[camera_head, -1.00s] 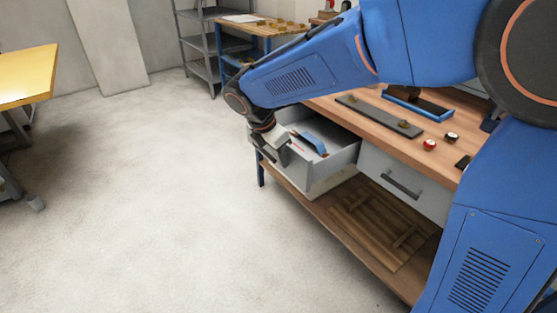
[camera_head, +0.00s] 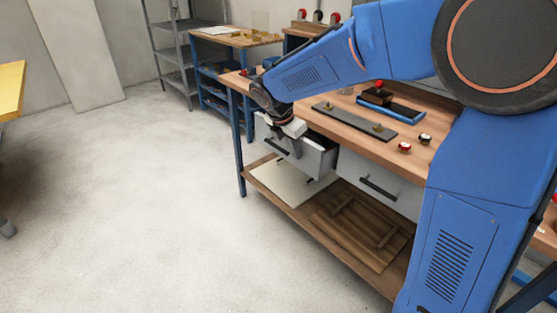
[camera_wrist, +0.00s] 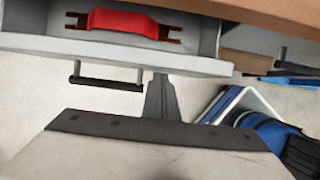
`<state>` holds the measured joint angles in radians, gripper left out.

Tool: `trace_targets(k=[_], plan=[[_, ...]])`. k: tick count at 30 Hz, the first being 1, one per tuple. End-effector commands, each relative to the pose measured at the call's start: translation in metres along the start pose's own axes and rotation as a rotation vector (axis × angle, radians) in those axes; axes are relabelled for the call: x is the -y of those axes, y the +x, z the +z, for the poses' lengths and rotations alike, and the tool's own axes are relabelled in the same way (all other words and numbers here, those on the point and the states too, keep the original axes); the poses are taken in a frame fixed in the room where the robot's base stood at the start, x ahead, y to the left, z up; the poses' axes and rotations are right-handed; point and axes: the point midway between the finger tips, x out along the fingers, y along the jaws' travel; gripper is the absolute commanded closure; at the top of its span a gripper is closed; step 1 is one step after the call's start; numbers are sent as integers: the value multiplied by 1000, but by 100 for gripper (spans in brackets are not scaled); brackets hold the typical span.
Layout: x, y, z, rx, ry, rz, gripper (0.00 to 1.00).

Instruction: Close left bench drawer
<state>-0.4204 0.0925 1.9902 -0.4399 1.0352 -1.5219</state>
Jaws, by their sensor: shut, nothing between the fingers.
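The left bench drawer (camera_head: 318,162) is grey and stands partly open under the wooden bench top, its side wall showing in the head view. Its dark bar handle (camera_head: 272,146) is on the front. In the wrist view the drawer front (camera_wrist: 205,65) and handle (camera_wrist: 105,82) are close, with a red tool (camera_wrist: 125,23) inside. My gripper (camera_head: 297,153) is shut and empty at the drawer front. In the wrist view its fingers (camera_wrist: 160,80) are at the front's lower edge, beside the handle; contact is hard to tell.
The right drawer (camera_head: 390,182) is shut. The bench top (camera_head: 355,128) holds a dark strip, a blue tray and red and black buttons. The lower shelf (camera_head: 265,172) carries a pale board and a wooden panel (camera_head: 355,232).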

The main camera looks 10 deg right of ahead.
Motion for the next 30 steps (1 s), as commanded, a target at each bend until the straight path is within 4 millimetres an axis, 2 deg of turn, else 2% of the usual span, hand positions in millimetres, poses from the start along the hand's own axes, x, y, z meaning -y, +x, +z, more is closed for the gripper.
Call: trace_targets(k=[1, 6, 12, 19, 30], plan=[[0, 5, 13, 0, 6, -1, 100], [1, 17, 44, 0, 4, -1, 100], [0, 26, 66, 0, 2, 0, 100], [0, 30, 77, 1, 1, 0, 100], [0, 31, 80, 5, 1, 1, 100]])
